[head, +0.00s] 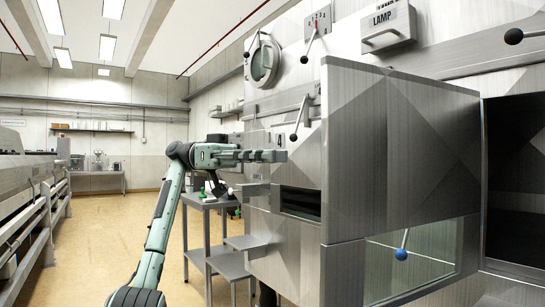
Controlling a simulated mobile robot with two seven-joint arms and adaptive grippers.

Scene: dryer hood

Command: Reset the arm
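My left arm (158,235) rises from the bottom of the head view and bends right at its elbow-like joint. My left gripper (268,156) points right, level, in front of the steel machine's face. It appears to hold nothing. I see its fingers from the side, so their gap cannot be made out. My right gripper is outside the view.
A large steel hood door (395,150) stands out at right, beside a dark opening (515,180). A blue-knobbed lever (402,252) is below. Black-knobbed levers (295,134) and a lamp box (388,28) are above. A grey side table (208,205) stands behind my arm. Floor at left is clear.

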